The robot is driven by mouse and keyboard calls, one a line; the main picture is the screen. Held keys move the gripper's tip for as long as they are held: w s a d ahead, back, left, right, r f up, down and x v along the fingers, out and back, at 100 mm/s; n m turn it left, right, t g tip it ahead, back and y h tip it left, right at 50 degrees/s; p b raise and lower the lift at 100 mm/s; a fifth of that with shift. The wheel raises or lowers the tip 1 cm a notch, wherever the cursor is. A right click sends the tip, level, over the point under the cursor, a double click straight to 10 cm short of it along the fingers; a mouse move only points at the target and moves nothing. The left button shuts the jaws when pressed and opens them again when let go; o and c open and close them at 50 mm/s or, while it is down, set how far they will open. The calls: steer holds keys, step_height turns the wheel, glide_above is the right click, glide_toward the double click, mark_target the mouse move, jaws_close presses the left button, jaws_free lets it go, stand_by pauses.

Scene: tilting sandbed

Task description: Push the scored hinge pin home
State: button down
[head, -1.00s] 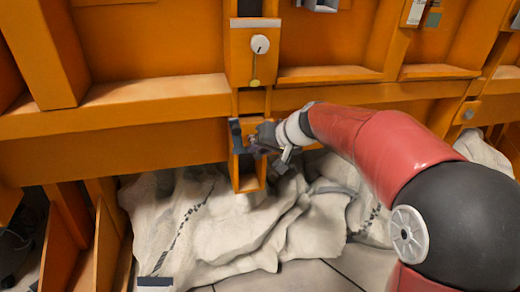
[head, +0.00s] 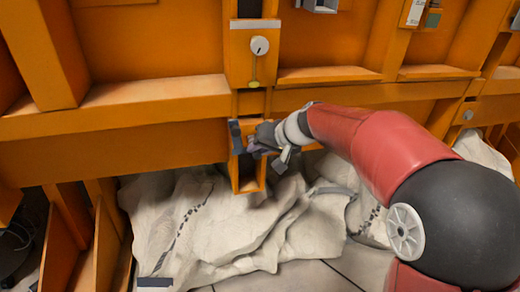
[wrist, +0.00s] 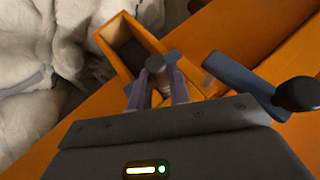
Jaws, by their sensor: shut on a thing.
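My gripper (wrist: 160,90) is shut on a grey cylindrical pin (wrist: 156,65), held between its two purple-grey fingers. The pin's round end faces the wrist camera; any score mark on it cannot be made out. In the head view my gripper (head: 257,143) is at the orange bracket (head: 249,186) below the beam, beside a dark upright plate (head: 235,136). In the wrist view the open orange bracket (wrist: 104,42) lies just beyond the pin. How far the pin sits in its hole is hidden.
A blue-grey bar (wrist: 240,74) and a black knob (wrist: 297,94) lie right of the fingers in the wrist view. An orange beam (head: 120,112) runs above the bracket. Crumpled pale cloth (head: 225,235) fills the space below. A white dial (head: 260,45) is above.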

steer(key=shift+w+a+r+p, duration=0.2)
steer(key=shift+w+p, duration=0.1)
steer(key=shift+w, duration=0.3)
steer(key=shift+w+a+r+p, duration=0.15)
steer(key=shift+w+p, duration=0.15)
steer(key=shift+w, duration=0.3)
steer(key=c, duration=0.7)
jaws_free()
steer(key=shift+f, duration=0.15)
steer(key=shift+c, duration=0.2)
steer(key=s+b, duration=0.1)
steer(key=b, duration=0.1)
steer(key=s, duration=0.1)
steer(key=shift+s+d+f+b, duration=0.3)
steer(key=shift+d+f+b, duration=0.1)
steer(key=s+b, duration=0.1)
steer(key=s+d+b, duration=0.1)
steer(key=s, duration=0.1)
steer(key=s+b, duration=0.1)
steer(key=s, duration=0.1)
steer(key=shift+d+f+b, duration=0.2)
steer(key=shift+f+b, duration=0.1)
steer(key=shift+b, duration=0.1)
